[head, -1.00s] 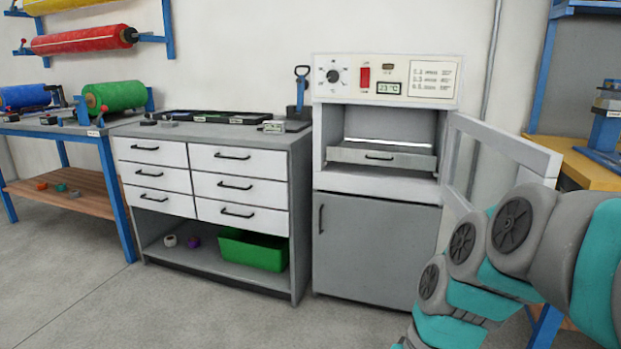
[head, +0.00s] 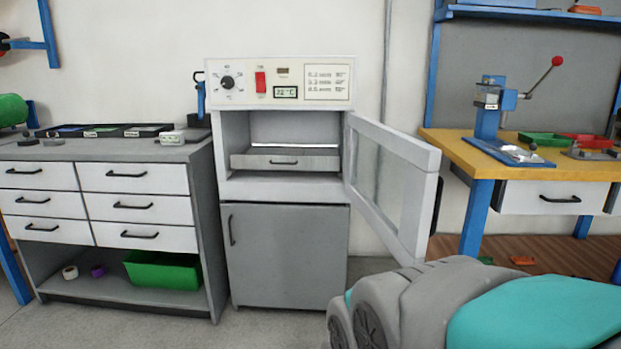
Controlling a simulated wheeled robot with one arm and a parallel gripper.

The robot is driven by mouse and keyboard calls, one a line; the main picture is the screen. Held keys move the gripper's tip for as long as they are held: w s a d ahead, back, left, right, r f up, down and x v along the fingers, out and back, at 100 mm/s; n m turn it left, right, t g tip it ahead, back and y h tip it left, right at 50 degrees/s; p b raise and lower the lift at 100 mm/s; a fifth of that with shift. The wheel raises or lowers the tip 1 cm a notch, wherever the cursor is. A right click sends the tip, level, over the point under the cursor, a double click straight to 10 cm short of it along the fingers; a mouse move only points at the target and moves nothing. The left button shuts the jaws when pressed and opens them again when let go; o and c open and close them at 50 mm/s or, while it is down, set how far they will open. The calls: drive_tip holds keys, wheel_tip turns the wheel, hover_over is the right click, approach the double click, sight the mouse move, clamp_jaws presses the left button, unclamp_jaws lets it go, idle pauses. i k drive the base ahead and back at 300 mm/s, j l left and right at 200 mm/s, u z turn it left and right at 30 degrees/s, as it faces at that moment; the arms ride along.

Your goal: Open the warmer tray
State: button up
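The warmer (head: 284,82) stands against the wall in the head view, with a dial, a red switch and a small display on its panel. Its glazed door (head: 400,205) is swung wide open to the right. My arm shows at the lower right, in front of the door's lower edge. My gripper is out of the picture.
A grey drawer cabinet (head: 95,155) stands left of the warmer, with a green bin (head: 163,272) on its bottom shelf. A wooden-topped workbench (head: 470,150) with a lever press (head: 489,108) stands to the right. Grey floor lies open in front of the cabinets.

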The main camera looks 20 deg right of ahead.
sight(257, 157)
drive_tip(key=i+l+u, duration=0.25)
drive_tip(key=l, duration=0.65)
drive_tip(key=i+l+u, duration=0.15)
drive_tip(key=l+u, duration=0.15)
drive_tip(key=l, duration=0.6)
drive_tip(key=l+u, duration=0.25)
drive_tip(key=l, duration=0.7)
drive_tip(key=j+u, duration=0.1)
drive_tip(key=u, duration=0.35)
drive_tip(key=j+u, duration=0.1)
drive_tip(key=u, duration=0.35)
drive_tip(key=i+u, duration=0.1)
drive_tip(key=u, duration=0.35)
drive_tip(key=i+j+u, duration=0.1)
drive_tip(key=u, duration=0.35)
drive_tip(key=i+j, duration=0.15)
drive_tip(key=i, duration=0.35)
drive_tip(key=z, duration=0.05)
